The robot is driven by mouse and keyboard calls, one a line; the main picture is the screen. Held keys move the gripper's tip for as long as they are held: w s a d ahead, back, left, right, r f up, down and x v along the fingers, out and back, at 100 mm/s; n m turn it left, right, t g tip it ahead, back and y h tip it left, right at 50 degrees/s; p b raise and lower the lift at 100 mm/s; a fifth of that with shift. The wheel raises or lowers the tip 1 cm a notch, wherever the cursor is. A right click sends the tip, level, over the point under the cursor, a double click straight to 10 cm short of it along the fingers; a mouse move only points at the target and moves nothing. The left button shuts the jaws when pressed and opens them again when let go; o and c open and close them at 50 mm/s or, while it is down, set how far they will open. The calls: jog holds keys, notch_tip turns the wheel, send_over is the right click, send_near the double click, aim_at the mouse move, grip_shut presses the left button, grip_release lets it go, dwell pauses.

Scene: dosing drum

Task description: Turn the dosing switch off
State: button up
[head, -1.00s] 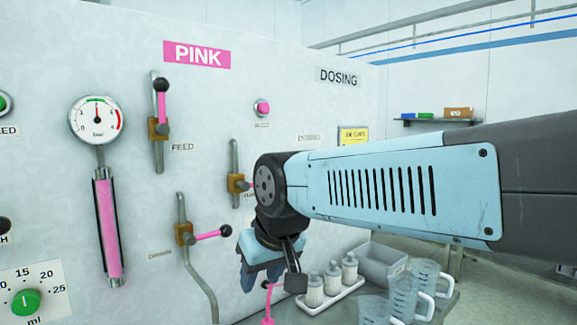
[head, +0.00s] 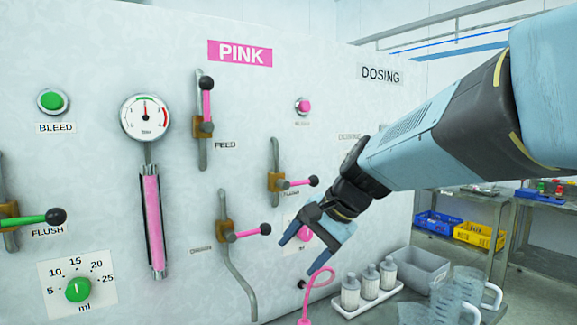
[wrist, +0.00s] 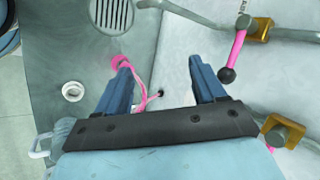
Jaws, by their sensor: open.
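The dosing switch is not clearly visible. A small label that seems to read DOSING (head: 349,136) is on the white panel just above my arm, and my arm hides the area below it. A larger DOSING sign (head: 380,75) is higher on the panel. My gripper (head: 295,252) is open and empty, low in front of the panel, below and left of the small label. A pink knob (head: 303,233) shows partly behind its fingers. In the wrist view my gripper (wrist: 161,66) has its fingers apart with nothing between them but the panel and a pink hose behind.
Pink-handled valves for feed (head: 207,100), flush (head: 298,182) and drain (head: 248,232) jut from the panel left of my gripper. A pink hose (head: 320,285), a white tray of bottles (head: 368,306), a grey bin (head: 425,268) and clear jugs (head: 462,295) are below it.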

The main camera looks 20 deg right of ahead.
jog(key=w+d+r+m+t+h, duration=0.15)
jog(key=d+r+m+t, duration=0.25)
jog(key=d+m, duration=0.5)
jog(key=w+d+r+m+t, duration=0.35)
jog(key=d+m, duration=0.35)
jog(key=d, duration=0.5)
jog(key=w+d+r+m+t+h, duration=0.15)
jog(key=d+r+m+t, duration=0.3)
jog(key=d+m, duration=0.45)
jog(key=w+y, duration=0.1)
jog(key=w, duration=1.3)
jog(key=shift+a+f+n+t, duration=0.3)
jog(key=shift+a+f+n, duration=0.1)
jog(key=shift+a, duration=0.05)
jog(key=shift+c, duration=0.5)
jog(key=c, duration=1)
jog(key=shift+o, duration=0.2)
